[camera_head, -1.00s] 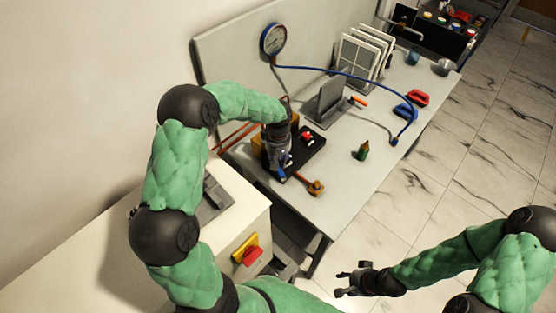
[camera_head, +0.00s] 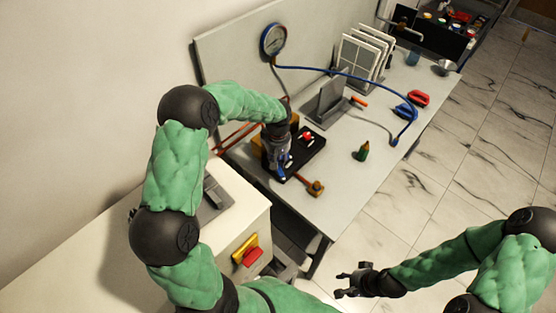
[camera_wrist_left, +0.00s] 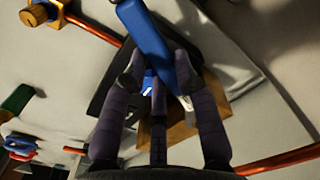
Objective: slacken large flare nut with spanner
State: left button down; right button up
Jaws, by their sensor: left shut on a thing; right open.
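My left gripper (camera_head: 280,158) is low over the black base (camera_head: 312,150) on the bench. In the left wrist view its fingers (camera_wrist_left: 158,78) are shut around the blue handle of the spanner (camera_wrist_left: 142,27). A bright metal part of it shows beside the right finger. The blue handle also shows small in the head view (camera_head: 285,161). The large flare nut cannot be made out; the gripper and spanner cover the area around it. My right gripper (camera_head: 353,281) is open and empty, away from the bench, over the floor.
A brass fitting on a copper pipe (camera_head: 315,187) lies near the bench's front edge. A green bottle-like object (camera_head: 362,151), a gauge (camera_head: 273,40) with a blue hose, a grey upright plate (camera_head: 331,93) and red and blue clamps (camera_head: 419,98) stand farther along. The bench's right front is mostly clear.

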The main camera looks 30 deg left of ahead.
pick_arm(q)
jog(key=shift+w+a, duration=0.6)
jog(key=shift+a, duration=0.05)
dwell(0.4)
jog(key=c, duration=1.9)
grip_release()
grip_shut()
jog(key=shift+w+d, duration=0.1)
jog(key=shift+w+d+n+b, duration=0.45)
jog(key=shift+w+n+b, duration=0.1)
jog(key=shift+w+n, duration=0.3)
jog(key=shift+w+d+n, duration=0.25)
jog(key=shift+n, duration=0.2)
jog(key=shift+w+d+n+b, duration=0.4)
jog(key=shift+w+n+b, duration=0.2)
jog(key=shift+w+n, duration=0.3)
